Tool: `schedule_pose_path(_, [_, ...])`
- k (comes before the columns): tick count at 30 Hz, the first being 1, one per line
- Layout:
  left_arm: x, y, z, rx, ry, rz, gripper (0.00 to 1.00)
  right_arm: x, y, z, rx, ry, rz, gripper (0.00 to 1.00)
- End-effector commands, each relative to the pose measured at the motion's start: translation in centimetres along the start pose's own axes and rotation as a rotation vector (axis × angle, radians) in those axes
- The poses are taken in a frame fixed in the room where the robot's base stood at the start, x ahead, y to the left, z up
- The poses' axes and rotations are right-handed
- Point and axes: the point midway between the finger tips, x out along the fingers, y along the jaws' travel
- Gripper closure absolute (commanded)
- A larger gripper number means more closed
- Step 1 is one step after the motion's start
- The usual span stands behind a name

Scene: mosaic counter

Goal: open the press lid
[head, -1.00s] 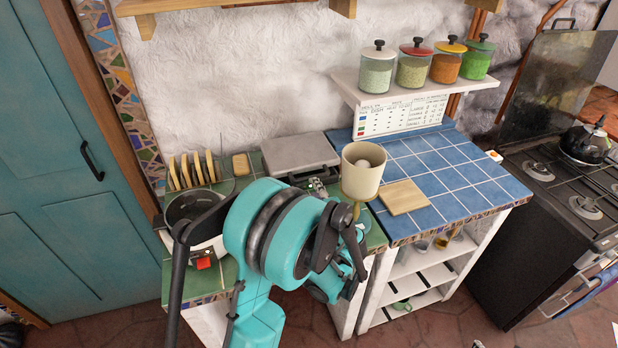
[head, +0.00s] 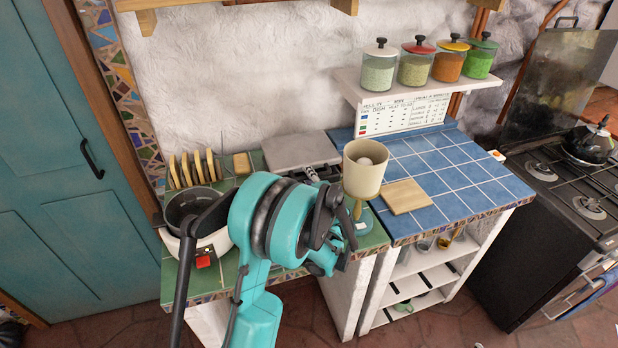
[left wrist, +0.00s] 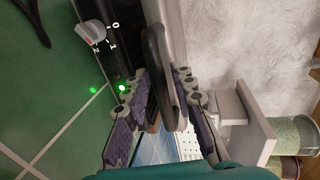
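The press (head: 302,150) stands at the back of the green counter with its flat grey lid down, as far as the head view shows. In the left wrist view its front (left wrist: 118,62) carries a dial and a lit green lamp. The dark press handle (left wrist: 157,50) runs between the fingers of my left gripper (left wrist: 161,76), which look closed against it on both sides. In the head view the left gripper (head: 335,225) is partly hidden behind its own wrist, in front of the press. My right gripper is not in view.
A cream cup-shaped container (head: 362,178) on a stand is close to the right of my left gripper. A wooden board (head: 405,196) lies on the blue tiles.

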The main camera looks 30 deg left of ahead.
Motion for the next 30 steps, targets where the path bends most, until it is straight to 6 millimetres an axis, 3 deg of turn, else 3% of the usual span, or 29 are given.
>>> schedule_pose_path(2, [0.0,0.0,0.0,0.0,0.0,0.0,1.0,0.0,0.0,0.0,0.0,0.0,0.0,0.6])
schedule_pose_path(17, [-0.1,-1.0,0.0,0.0,-0.001,0.027,1.0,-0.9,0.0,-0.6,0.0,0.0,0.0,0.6])
schedule_pose_path(23, [-0.3,-3.9,0.1,-0.001,-0.002,0.119,1.0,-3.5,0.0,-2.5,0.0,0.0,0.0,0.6])
schedule_pose_path(30, [0.6,-9.2,0.9,-0.004,-0.005,0.318,1.0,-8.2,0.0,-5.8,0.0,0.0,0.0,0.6])
